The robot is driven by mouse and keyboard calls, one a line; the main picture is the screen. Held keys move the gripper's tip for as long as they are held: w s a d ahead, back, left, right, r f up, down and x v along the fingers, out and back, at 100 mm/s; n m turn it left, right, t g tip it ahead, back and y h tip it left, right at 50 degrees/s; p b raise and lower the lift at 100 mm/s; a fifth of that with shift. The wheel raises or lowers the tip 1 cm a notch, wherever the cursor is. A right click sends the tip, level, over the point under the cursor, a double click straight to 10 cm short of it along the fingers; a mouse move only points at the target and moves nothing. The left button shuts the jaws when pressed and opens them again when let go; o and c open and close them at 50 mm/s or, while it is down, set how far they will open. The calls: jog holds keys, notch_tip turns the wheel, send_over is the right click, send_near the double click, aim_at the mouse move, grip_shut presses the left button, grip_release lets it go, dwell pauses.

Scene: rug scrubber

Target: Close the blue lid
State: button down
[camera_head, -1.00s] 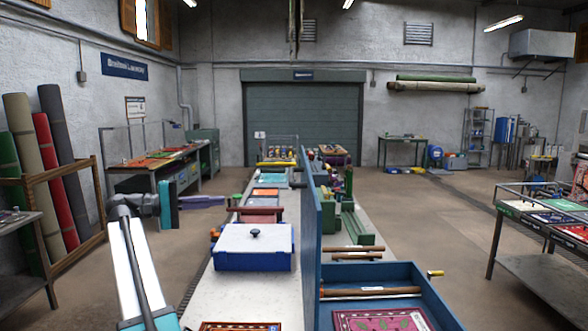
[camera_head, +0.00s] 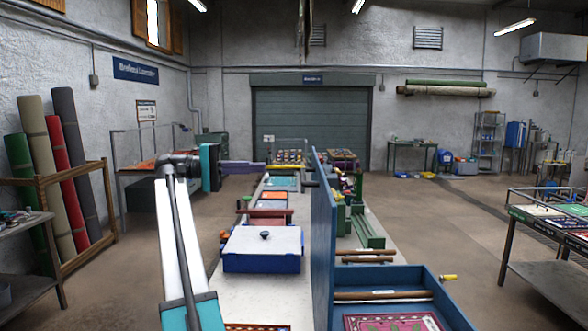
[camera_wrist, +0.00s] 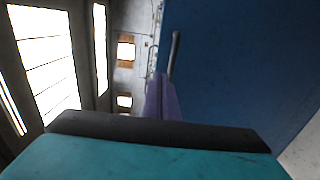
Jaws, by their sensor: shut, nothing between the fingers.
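The blue lid (camera_head: 323,235) stands upright, seen nearly edge-on, along the left side of an open blue box (camera_head: 420,278). In the wrist view the lid (camera_wrist: 245,65) fills the right side as a broad blue panel, with a dark handle-like bar (camera_wrist: 174,52) near its left edge. My gripper (camera_head: 262,167) has purple fingers that point right, to the left of the lid in the head view. The fingers also show in the wrist view (camera_wrist: 158,80), together and empty. They look close to the lid; I cannot tell whether they touch it.
The open box holds a wooden rod (camera_head: 382,296) and a patterned red rug (camera_head: 395,322). A blue box with a white, knobbed top (camera_head: 262,248) sits on the bench left of the lid. Green frames (camera_head: 362,230) stand behind the open box.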

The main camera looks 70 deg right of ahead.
aim_at(304, 175)
jog(key=shift+s, duration=0.1)
jog(key=shift+p+x, duration=2.8)
jog(key=shift+x, duration=4)
jog(key=shift+d, duration=0.1)
